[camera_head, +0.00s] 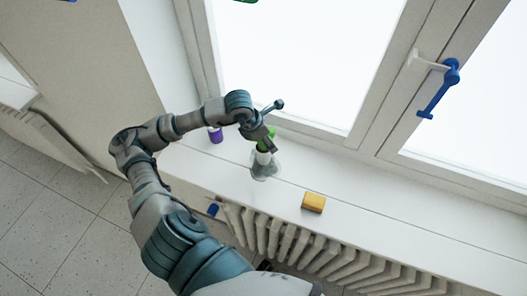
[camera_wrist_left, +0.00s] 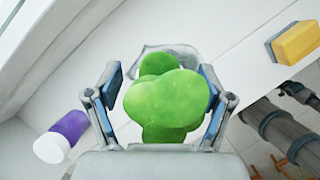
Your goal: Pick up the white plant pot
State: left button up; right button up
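The white plant pot (camera_head: 263,158) stands on the white windowsill, partly covered by my gripper in the head view. My left gripper (camera_head: 264,141) is right at the plant, above the pot. In the left wrist view its fingers (camera_wrist_left: 161,92) are spread on either side of the foliage, the right one very near it; I cannot tell whether they touch. A clear glass-like object (camera_head: 266,173) is beside or around the pot's base. My right gripper is not in view.
The window frame is close behind. A radiator (camera_head: 300,245) is below the sill's front edge. The sill farther right is clear.

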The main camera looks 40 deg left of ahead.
pick_arm(q)
grip_shut()
jog(key=shift+r, duration=0.15)
